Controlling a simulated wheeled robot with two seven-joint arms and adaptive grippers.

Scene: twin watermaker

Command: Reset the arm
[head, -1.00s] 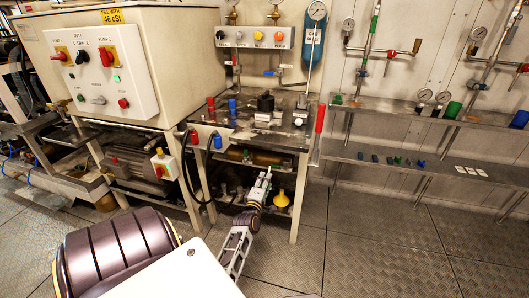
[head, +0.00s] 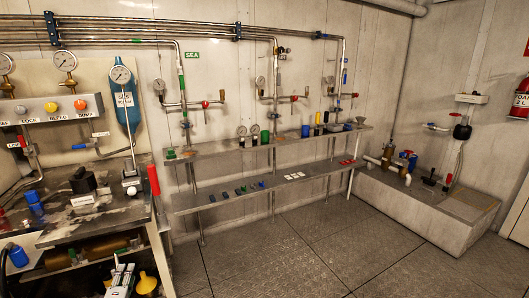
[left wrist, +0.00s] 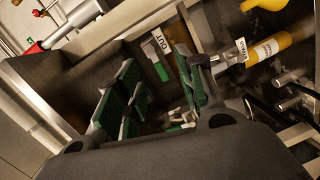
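My left gripper (head: 121,268) shows at the lower left of the head view, cut off by the bottom edge, in front of the workbench (head: 100,225) and below its top. In the left wrist view the two green-padded fingers (left wrist: 157,88) stand apart with a gap between them. I see nothing clearly held. A hanging tag reading OUT (left wrist: 160,42) and a yellow labelled cylinder (left wrist: 268,47) lie beyond the fingers. My right gripper is in neither view.
A yellow funnel (head: 147,283) is close to the right of my left gripper. Two wall shelves (head: 225,199) carry small parts, with pipes and gauges above. A raised plinth (head: 420,215) with valves stands at the right. The floor (head: 300,255) between is clear.

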